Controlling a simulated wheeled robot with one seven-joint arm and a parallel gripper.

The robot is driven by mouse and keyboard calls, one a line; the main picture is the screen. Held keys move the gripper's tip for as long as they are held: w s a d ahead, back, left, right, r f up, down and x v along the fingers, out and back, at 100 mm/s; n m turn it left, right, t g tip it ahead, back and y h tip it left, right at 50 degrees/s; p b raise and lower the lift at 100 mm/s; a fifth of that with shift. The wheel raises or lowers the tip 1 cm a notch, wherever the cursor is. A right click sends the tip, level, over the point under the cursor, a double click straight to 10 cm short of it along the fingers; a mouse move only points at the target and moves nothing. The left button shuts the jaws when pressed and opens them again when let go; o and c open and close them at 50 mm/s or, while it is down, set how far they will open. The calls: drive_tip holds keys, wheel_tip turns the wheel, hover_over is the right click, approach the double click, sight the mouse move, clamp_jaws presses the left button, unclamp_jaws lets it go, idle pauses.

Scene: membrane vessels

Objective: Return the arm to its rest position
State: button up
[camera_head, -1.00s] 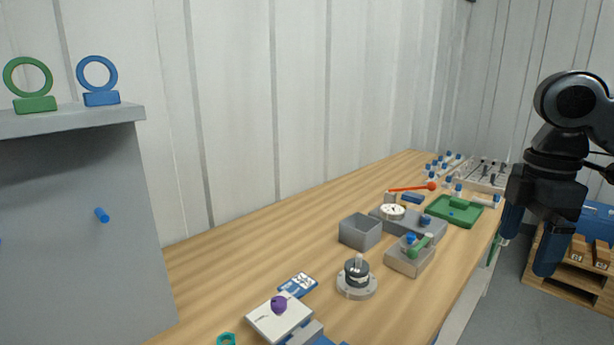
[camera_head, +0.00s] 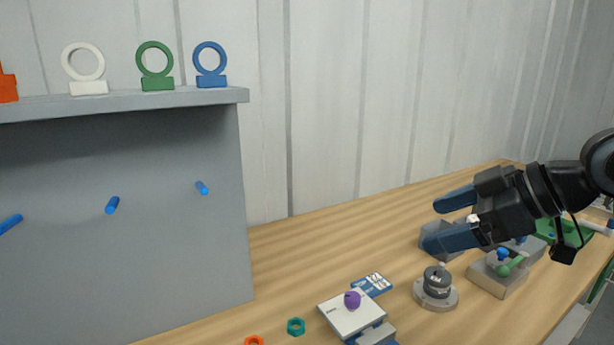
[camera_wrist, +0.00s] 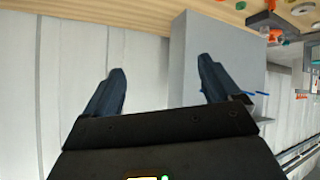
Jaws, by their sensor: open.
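My gripper (camera_head: 440,220) is at the right of the head view, above the wooden bench, with its two blue fingers spread apart and pointing left. Nothing is between the fingers. In the wrist view my gripper (camera_wrist: 160,85) also shows open and empty, with the wall and a grey panel beyond it. The arm reaches in from the right edge and hides part of the grey box and the items behind it.
A grey panel (camera_head: 130,220) with blue pegs and a shelf (camera_head: 215,97) of ring stands rises at the left. A black-topped round fitting (camera_head: 437,288), a grey block (camera_head: 497,277), a white plate (camera_head: 350,318) and a green tray (camera_head: 572,233) sit on the bench (camera_head: 300,265).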

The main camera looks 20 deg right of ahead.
drive_tip(key=w+a+m+t+y+b, duration=0.1)
drive_tip(key=w+a+m+t, duration=0.2)
drive_tip(key=a+t, duration=0.15)
drive_tip(key=w+a+m+t+b, duration=0.1)
drive_tip(key=w+a+m+t, duration=0.2)
drive_tip(key=a, duration=0.3)
drive_tip(key=s+a+f+m+h, duration=0.2)
drive_tip(key=s+f, duration=0.3)
drive_tip(key=f, duration=0.1)
drive_tip(key=s+a+f+m+h+b, duration=0.1)
drive_tip(key=s+a+f+m+h, duration=0.1)
drive_tip(key=s+f, duration=0.3)
drive_tip(key=s+a+f+m+h+b, duration=0.1)
drive_tip(key=s+a+f+m+h, duration=0.1)
drive_tip(key=f, duration=0.6)
drive_tip(key=shift+s+a+f+m+h, duration=0.2)
drive_tip(key=shift+s+a+m, duration=0.2)
drive_tip(key=shift+s+m, duration=0.25)
drive_tip(key=shift+s+a+f+m+h, duration=0.1)
drive_tip(key=shift+s+a+f+m, duration=0.1)
drive_tip(key=shift+s+a+m, duration=0.45)
drive_tip(key=s+d+f+n+g+b, duration=0.1)
drive_tip(key=s+f+n, duration=0.1)
drive_tip(key=s, duration=0.9)
drive_tip(key=s+d+f+n+g+b, duration=0.1)
drive_tip(key=s+n, duration=0.3)
drive_tip(key=s, duration=0.7)
drive_tip(key=shift+s+d+f+n+y, duration=0.3)
drive_tip(key=shift+s+f+y, duration=0.1)
drive_tip(key=shift+f, duration=0.4)
